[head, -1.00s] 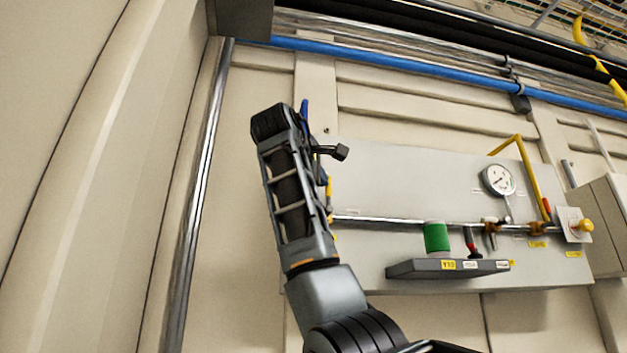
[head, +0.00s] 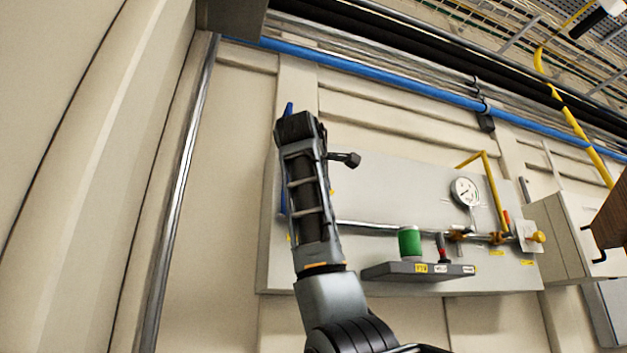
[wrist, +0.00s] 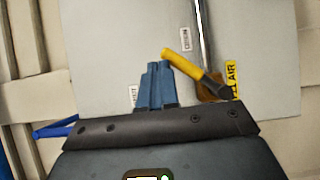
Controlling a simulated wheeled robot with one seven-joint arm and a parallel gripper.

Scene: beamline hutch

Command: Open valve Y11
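A valve with a yellow lever (wrist: 195,68) is on the wall panel in the wrist view, with a steel pipe running up from it. The lever slants from its pivot at lower right to a free end at upper left. My gripper (wrist: 158,66) has its blue fingers close together, apparently shut with nothing between them, just beside the lever's free end; I cannot tell whether they touch. A small white label (wrist: 133,95) is partly hidden by the gripper, so I cannot read which valve this is. In the head view my gripper (head: 289,108) is raised, and my arm hides most of this valve.
The grey panel (head: 380,190) carries a gauge (head: 465,191), a pipe and a yellow-knobbed fitting (head: 537,237). A shelf (head: 415,272) with a green cylinder (head: 410,242) juts out below. A blue bar (wrist: 55,129) shows left of my gripper. A cabinet (head: 565,235) stands right.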

